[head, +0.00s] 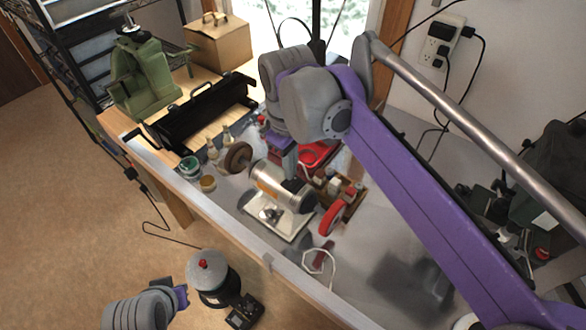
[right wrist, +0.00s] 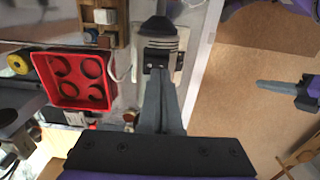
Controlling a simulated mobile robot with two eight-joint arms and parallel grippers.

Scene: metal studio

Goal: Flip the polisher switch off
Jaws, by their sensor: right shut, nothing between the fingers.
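A red tray (right wrist: 80,78) lies beside the polisher. Small bottles (head: 213,150) and jars (head: 190,167) stand near the bench's front edge. A white cord (head: 325,262) lies in front.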

